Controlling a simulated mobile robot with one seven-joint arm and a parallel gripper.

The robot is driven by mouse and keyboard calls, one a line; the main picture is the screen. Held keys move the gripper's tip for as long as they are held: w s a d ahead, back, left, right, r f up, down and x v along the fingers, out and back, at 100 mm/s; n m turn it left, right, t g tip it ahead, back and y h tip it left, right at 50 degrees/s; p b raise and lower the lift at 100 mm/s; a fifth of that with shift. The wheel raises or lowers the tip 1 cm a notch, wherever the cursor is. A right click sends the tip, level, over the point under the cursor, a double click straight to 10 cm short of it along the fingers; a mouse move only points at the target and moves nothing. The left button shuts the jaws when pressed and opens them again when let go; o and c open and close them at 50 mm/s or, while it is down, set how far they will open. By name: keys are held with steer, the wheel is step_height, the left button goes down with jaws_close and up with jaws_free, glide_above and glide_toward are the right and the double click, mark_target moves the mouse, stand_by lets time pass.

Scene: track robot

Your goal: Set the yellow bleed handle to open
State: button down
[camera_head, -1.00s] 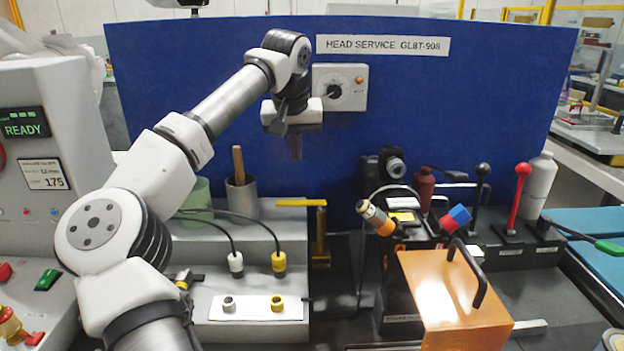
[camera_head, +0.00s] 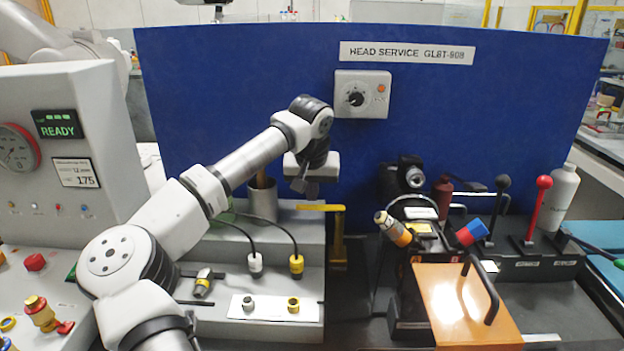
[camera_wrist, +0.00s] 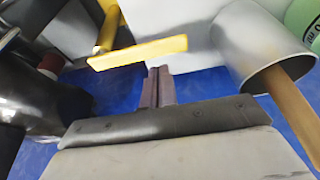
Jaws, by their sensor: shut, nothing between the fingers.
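The yellow bleed handle (camera_head: 320,208) is a flat bar that points left from the top of a yellow upright post (camera_head: 338,238) in the head view. In the wrist view the yellow bar (camera_wrist: 137,52) lies across the picture just beyond my fingertips. My gripper (camera_head: 305,192) points down, just above and left of the bar's left end in the head view. In the wrist view my gripper (camera_wrist: 158,72) has its two fingers together and empty. I cannot tell whether the fingertips touch the bar.
A grey cup (camera_head: 262,203) with a wooden stick stands left of my gripper; it also shows close by in the wrist view (camera_wrist: 240,40). Black cables run to a white and a yellow plug (camera_head: 296,264). An orange box (camera_head: 455,310) with a black handle stands to the right.

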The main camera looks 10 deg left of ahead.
steer(key=shift+s+d, duration=0.1)
steer(key=shift+s, duration=0.2)
steer(key=shift+s+f, duration=0.1)
steer(key=shift+s, duration=0.05)
steer(key=shift+s+n+b, duration=0.4)
steer(key=shift+s+b, duration=0.05)
steer(key=shift+s, duration=0.05)
steer(key=shift+d, duration=0.1)
steer(key=shift+w, duration=0.15)
steer(key=shift+w+p, duration=0.55)
steer(key=shift+w, duration=0.1)
